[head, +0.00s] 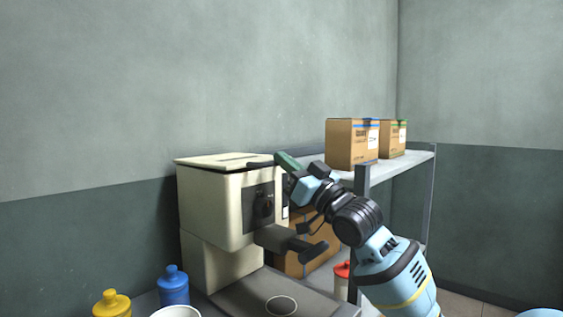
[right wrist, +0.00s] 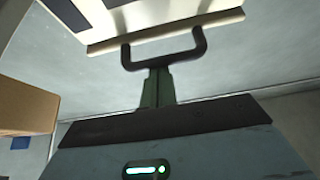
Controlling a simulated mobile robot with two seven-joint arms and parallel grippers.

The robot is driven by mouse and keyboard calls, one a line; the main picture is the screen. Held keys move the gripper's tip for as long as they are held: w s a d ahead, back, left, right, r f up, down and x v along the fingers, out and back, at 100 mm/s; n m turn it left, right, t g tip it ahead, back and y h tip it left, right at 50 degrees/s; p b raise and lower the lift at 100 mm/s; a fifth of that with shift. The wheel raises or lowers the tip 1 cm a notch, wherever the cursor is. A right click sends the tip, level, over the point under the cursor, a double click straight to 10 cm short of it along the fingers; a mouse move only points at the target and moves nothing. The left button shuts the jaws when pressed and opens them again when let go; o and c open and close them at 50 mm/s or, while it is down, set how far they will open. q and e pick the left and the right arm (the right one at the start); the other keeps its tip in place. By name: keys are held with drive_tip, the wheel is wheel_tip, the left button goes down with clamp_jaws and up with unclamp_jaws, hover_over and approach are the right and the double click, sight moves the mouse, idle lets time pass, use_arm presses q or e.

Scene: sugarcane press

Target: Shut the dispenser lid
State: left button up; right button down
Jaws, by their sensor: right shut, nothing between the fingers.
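The cream dispenser (head: 212,212) stands against the wall in the head view. Its lid (head: 215,158) lies almost flat over the top; I cannot tell if it is fully seated. The lid's dark handle (head: 260,164) sticks out at the right edge. My right gripper (head: 286,160) is shut and empty, its green fingers right beside the handle. In the right wrist view the fingers (right wrist: 157,85) point at the crossbar of the handle (right wrist: 165,60), with the lid (right wrist: 165,33) beyond. I cannot tell if they touch. My left gripper is not in view.
A shelf (head: 410,160) with cardboard boxes (head: 350,145) stands right of the dispenser, close to my right arm. A dark spout handle (head: 300,243) juts from the dispenser's front. Blue (head: 173,287) and yellow (head: 111,304) bottles stand at the lower left.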

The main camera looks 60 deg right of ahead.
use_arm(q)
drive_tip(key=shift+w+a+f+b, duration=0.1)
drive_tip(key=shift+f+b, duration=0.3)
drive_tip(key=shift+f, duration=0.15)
use_arm(e)
drive_tip(key=shift+f, duration=0.6)
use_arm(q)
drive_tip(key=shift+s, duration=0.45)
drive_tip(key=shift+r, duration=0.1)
